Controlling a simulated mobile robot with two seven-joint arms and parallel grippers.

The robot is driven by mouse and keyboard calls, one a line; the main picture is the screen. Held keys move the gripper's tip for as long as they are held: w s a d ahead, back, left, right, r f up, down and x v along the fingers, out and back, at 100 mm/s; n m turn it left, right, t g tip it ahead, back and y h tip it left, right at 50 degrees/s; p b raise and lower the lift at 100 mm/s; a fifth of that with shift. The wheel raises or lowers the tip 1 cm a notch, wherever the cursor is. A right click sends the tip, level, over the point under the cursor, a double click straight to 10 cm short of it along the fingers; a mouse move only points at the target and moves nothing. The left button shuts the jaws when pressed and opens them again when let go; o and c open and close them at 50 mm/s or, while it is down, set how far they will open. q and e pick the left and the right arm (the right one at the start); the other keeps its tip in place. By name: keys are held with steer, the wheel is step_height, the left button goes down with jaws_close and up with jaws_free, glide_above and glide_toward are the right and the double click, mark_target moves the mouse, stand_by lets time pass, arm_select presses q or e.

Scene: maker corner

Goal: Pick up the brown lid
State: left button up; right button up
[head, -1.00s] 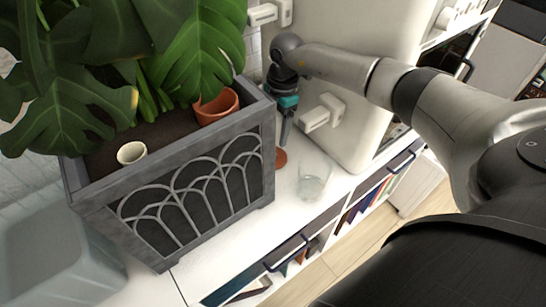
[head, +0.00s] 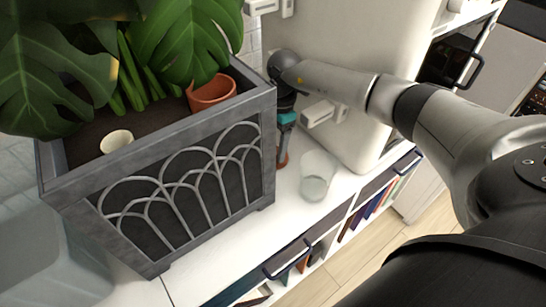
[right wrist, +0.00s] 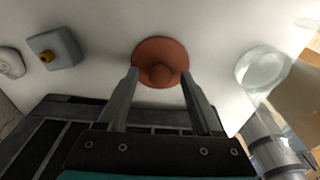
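The brown lid (right wrist: 160,62) is a round reddish-brown disc with a raised knob, lying on the white shelf top. In the head view only a bit of the lid (head: 282,160) shows, between the planter and the glass jar. My right gripper (right wrist: 158,84) is open, with its two fingers apart on either side of the lid's near edge; I cannot tell whether they touch it. In the head view the right gripper (head: 284,145) points down beside the planter's corner, partly hidden. My left gripper is not in view.
A grey planter (head: 190,185) with large leaves, a terracotta pot (head: 212,96) and a cream cup (head: 116,141) stands left of the gripper. A clear glass jar (head: 315,180) stands to the right. A large cream appliance (head: 350,60) is behind. A grey-blue block (right wrist: 56,48) shows in the wrist view.

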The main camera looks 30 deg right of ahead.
jaws_close()
stand_by(0.3)
steer(key=shift+r, duration=0.1)
